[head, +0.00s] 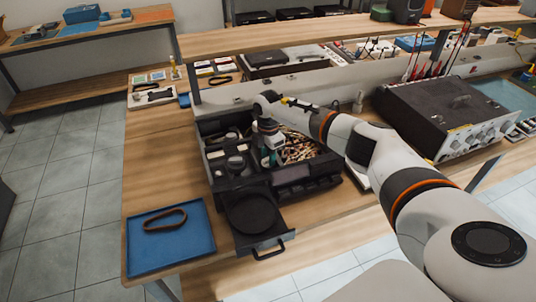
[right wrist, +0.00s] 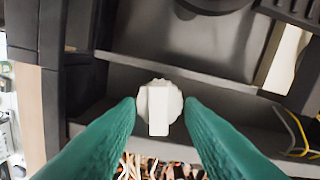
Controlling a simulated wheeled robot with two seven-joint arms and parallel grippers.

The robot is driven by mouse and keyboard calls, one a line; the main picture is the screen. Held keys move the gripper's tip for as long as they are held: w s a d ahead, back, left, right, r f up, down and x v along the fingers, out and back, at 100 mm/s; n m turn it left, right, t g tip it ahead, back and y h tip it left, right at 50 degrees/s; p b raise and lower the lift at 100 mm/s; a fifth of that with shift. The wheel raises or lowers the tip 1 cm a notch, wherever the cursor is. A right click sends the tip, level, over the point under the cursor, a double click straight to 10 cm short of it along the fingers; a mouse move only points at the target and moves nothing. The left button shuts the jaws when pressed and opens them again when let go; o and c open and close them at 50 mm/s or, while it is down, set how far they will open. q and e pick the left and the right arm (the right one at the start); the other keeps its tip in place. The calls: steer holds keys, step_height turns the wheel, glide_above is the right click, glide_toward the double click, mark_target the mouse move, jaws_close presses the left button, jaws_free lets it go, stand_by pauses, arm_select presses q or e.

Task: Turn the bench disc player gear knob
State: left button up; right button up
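The bench disc player (head: 215,165) is a dark open-topped case on the wooden bench, with wires and parts inside and its disc tray (head: 262,235) pulled out at the front. The gear knob (right wrist: 158,106) is white, with a toothed round edge and a raised bar running up and down in the right wrist view. My right gripper (head: 268,158) points down into the case in the head view. In the right wrist view its green fingertips (right wrist: 161,102) are at either side of the knob's rim; contact is unclear. In the head view the knob is hidden. My left gripper is out of view.
A blue tray (head: 140,252) holding a dark belt (head: 165,220) lies left of the disc tray. A black device with knobs (head: 450,115) stands to the right. A raised shelf (head: 300,33) runs behind the player. Bare bench lies left of the case.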

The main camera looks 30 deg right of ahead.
step_height(320, 180, up, 12)
steer(key=b, duration=0.3)
stand_by(0.3)
stand_by(0.5)
